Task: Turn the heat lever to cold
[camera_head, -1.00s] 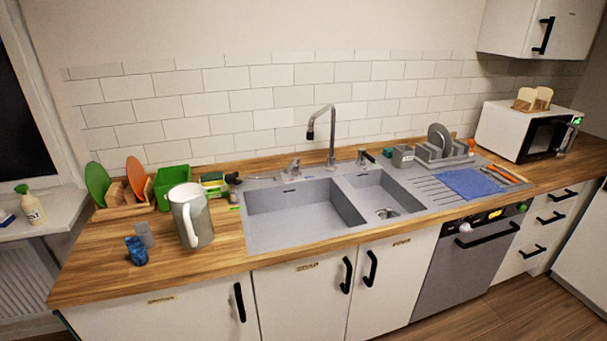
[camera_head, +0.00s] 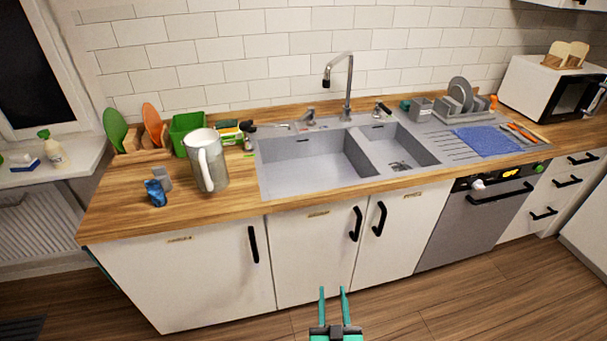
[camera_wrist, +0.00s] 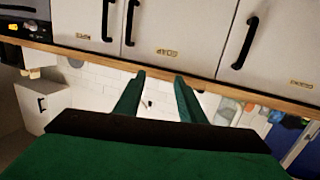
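The sink (camera_head: 310,178) is grey with two basins, and a tall metal faucet (camera_head: 348,88) stands behind it. A small metal fitting (camera_head: 309,116) stands on the rim left of the faucet. A small lever with a dark handle (camera_head: 382,107) stands to the right. I cannot tell which one is the heat lever, nor its setting. My gripper (camera_head: 333,292) is low in front of the cabinet doors, well below and apart from the sink. Its two green fingers are parted with nothing held. They also show in the wrist view (camera_wrist: 160,76), where no lever can be made out.
A white pitcher (camera_head: 207,165), a blue object (camera_head: 155,193) and a green bin (camera_head: 188,132) stand on the wooden counter left of the sink. A dish rack (camera_head: 464,103) and a microwave (camera_head: 545,90) are at right. Door handles (camera_head: 356,224) protrude below the counter.

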